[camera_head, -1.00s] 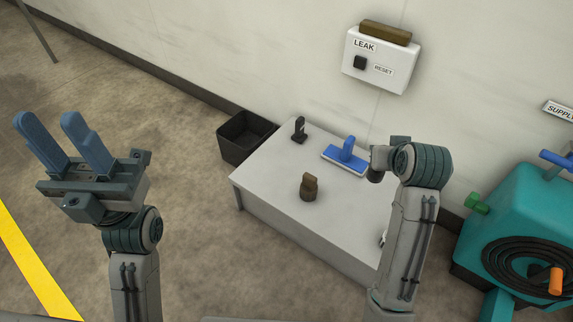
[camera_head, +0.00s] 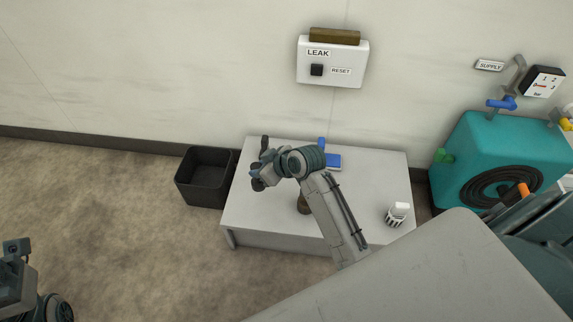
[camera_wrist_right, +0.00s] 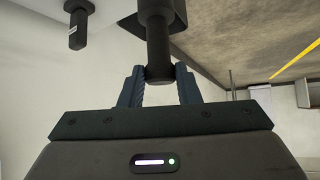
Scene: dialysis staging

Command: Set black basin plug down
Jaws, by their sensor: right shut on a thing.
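My right gripper (camera_head: 262,170) is above the left part of the low white table (camera_head: 360,220). In the right wrist view my right gripper (camera_wrist_right: 160,82) is shut on a dark piece that I take for the black basin plug (camera_wrist_right: 157,40); its stem is between the fingers and a wider block is at its far end. In the head view the plug (camera_head: 257,185) shows only as a small dark shape. I cannot tell whether it touches the table. My left gripper (camera_head: 15,258) is cut off at the left edge, its fingers not visible.
Another black upright piece (camera_head: 264,142) stands near the table's back left; it also shows in the wrist view (camera_wrist_right: 77,25). A black bin (camera_head: 205,178) stands left of the table. A brown object (camera_head: 303,204), blue-handled tool (camera_head: 333,161) and striped white item (camera_head: 397,214) are on the table.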

